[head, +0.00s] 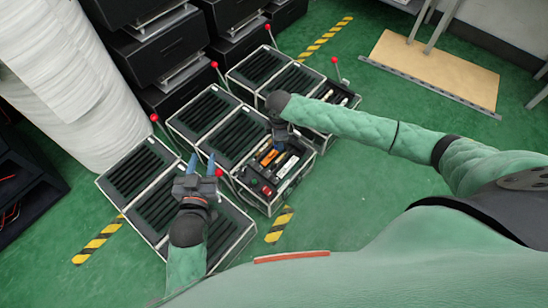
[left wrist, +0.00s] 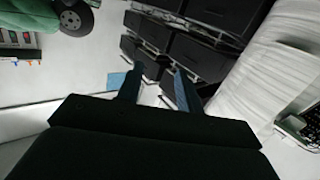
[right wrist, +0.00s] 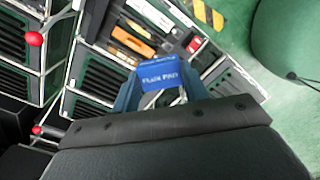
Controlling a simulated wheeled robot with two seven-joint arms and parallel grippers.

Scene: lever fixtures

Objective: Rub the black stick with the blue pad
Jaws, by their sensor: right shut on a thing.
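My right gripper (right wrist: 165,90) is shut on the blue pad (right wrist: 161,75), which carries white lettering and shows between the fingertips in the right wrist view. In the head view my right gripper (head: 279,130) is over the open tool compartment, and the pad is too small to make out there. My left gripper (head: 201,163) is open and empty above the slotted black cases, its two blue fingers apart. The left wrist view shows its fingers (left wrist: 158,88) with nothing between them. I cannot make out the black stick for certain in any view.
The tool compartment (head: 246,195) holds an orange tool (right wrist: 132,40) and other small items. Levers with red knobs (head: 214,64) rise among the slotted cases (head: 135,168). Black boxes (head: 160,50) and a white wrapped column (head: 70,85) stand behind.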

